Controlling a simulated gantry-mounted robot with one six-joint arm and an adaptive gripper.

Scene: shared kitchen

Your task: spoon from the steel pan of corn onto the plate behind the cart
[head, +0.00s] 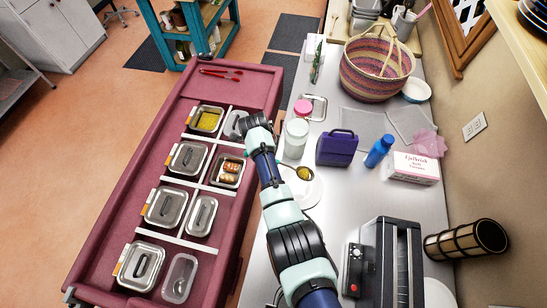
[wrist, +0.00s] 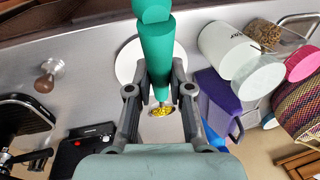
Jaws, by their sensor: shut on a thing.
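A spoon with a green handle (wrist: 157,45) is held in my gripper (wrist: 161,84), whose fingers are shut on the handle. The spoon's bowl carries yellow corn (wrist: 162,111). In the head view the loaded bowl (head: 303,173) is over the white plate (head: 313,195) on the counter behind the cart; I cannot tell its height above it. The plate also shows behind the handle in the wrist view (wrist: 124,68). My arm hides part of the plate and my gripper in the head view. The steel pan of corn (head: 207,120) sits open in the cart's far left.
The maroon cart (head: 120,205) holds several lidded pans and an open pan of rolls (head: 229,171). On the counter, a white jar (head: 296,138), a purple case (head: 337,149) and a blue bottle (head: 379,151) stand beyond the plate. A black-and-silver appliance (head: 388,262) stands nearer.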

